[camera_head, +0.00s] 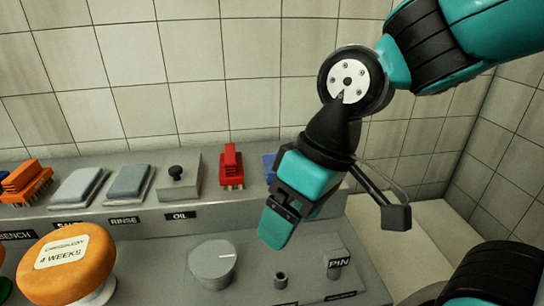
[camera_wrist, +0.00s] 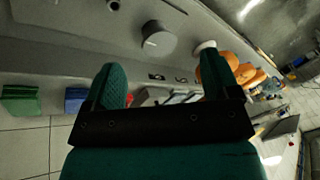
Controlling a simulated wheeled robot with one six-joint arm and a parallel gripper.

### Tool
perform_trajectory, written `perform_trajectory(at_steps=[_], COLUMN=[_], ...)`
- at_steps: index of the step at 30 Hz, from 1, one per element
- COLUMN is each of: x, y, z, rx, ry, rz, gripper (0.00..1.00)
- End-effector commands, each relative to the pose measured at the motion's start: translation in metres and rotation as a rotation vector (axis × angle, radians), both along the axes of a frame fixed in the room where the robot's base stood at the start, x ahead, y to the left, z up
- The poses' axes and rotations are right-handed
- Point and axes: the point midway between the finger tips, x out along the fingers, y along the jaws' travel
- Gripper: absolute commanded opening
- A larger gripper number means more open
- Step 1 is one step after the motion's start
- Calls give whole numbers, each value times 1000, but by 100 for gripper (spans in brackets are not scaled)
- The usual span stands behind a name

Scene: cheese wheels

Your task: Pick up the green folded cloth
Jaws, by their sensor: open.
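A green, block-like stack (camera_wrist: 22,103) that looks like the folded cloth lies at the far left of the wrist view, on the grey ledge by the tiled wall. In the head view I cannot make it out; my arm covers part of that ledge. My gripper (camera_head: 275,228) hangs in front of the ledge, above the grey counter, with teal fingers pointing down. In the wrist view my gripper (camera_wrist: 163,78) has its two fingers wide apart, with nothing held between them. The green stack is well to the left of both fingers there, apart from them.
A blue item (camera_wrist: 75,99) sits beside the green stack. A red brush (camera_head: 231,167), an oil box (camera_head: 178,178), and two pads (camera_head: 129,183) line the ledge. A grey knob (camera_head: 213,263), a PIN block (camera_head: 337,263) and an orange cheese wheel (camera_head: 68,262) stand in front.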

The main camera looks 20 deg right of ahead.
Motion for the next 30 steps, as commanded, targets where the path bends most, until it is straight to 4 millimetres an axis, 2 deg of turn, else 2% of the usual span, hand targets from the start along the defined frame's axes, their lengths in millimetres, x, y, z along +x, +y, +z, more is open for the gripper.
perform_trajectory(at_steps=[1,2,3,5,6,9,12,15,24,30], x=[30,49,75,110,130,165,181,189,210,223], y=[-17,-30,-50,-84,-107,-158,-190,-203,-210,-214], z=[19,25,31,38,41,44,41,29,-29,-60], rx=[-18,-33,-57,-97,-126,-194,-239,-256,-256,-255], ry=[-13,-27,-48,-82,-105,-155,-187,-196,-194,-197], rz=[-116,-191,-295,-442,-531,-700,-792,-822,-822,-823], gripper=[93,96,96,96,96,96,96,96,96,96])
